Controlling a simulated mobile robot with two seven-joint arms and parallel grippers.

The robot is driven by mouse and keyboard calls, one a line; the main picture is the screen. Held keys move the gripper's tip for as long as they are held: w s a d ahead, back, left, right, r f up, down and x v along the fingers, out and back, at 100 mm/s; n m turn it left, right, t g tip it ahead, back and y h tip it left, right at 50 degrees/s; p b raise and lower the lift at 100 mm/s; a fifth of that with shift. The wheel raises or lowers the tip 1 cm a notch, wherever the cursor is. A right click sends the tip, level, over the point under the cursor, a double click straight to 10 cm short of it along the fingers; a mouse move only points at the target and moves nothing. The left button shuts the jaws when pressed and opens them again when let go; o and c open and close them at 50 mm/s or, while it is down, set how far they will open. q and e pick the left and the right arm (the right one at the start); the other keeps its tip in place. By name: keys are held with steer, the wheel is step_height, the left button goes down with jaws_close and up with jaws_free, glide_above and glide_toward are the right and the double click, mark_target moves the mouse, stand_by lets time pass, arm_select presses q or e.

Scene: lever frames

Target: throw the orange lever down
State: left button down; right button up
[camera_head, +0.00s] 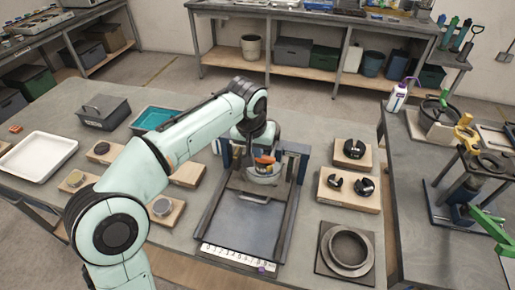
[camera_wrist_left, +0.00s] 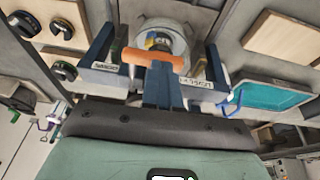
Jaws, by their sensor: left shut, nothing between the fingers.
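The orange lever handle (camera_wrist_left: 146,57) lies crosswise in the left wrist view, between two dark blue posts (camera_wrist_left: 100,50) with white labels. In the head view only a small orange part of it (camera_head: 265,160) shows, partly hidden by my left arm. My left gripper (camera_wrist_left: 160,68) is shut and empty. Its fingertips are at the handle, right of its middle in the wrist view; I cannot tell whether they touch it. A round pale metal part (camera_wrist_left: 165,35) stands behind the handle. My right gripper is in neither view.
The lever's frame has a grey plate (camera_head: 243,222) with a number strip in front. Wooden blocks with black parts (camera_head: 349,190) and a ring-shaped part (camera_head: 346,249) stand to the right. A white tray (camera_head: 38,156), a dark box (camera_head: 104,113) and a teal tray (camera_head: 153,120) are at left.

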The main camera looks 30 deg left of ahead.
arm_select(q)
steer(key=shift+s+a+f+h+b, duration=0.1)
steer(key=shift+a+f+h+b, duration=0.2)
steer(key=shift+h, duration=0.2)
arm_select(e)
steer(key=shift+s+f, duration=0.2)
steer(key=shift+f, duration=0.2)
arm_select(q)
step_height(320, 180, down, 7)
steer(key=n+t+h+b, duration=0.3)
steer(key=t+h+b, duration=0.2)
steer(key=h+b, duration=0.9)
steer(key=shift+b, duration=0.65)
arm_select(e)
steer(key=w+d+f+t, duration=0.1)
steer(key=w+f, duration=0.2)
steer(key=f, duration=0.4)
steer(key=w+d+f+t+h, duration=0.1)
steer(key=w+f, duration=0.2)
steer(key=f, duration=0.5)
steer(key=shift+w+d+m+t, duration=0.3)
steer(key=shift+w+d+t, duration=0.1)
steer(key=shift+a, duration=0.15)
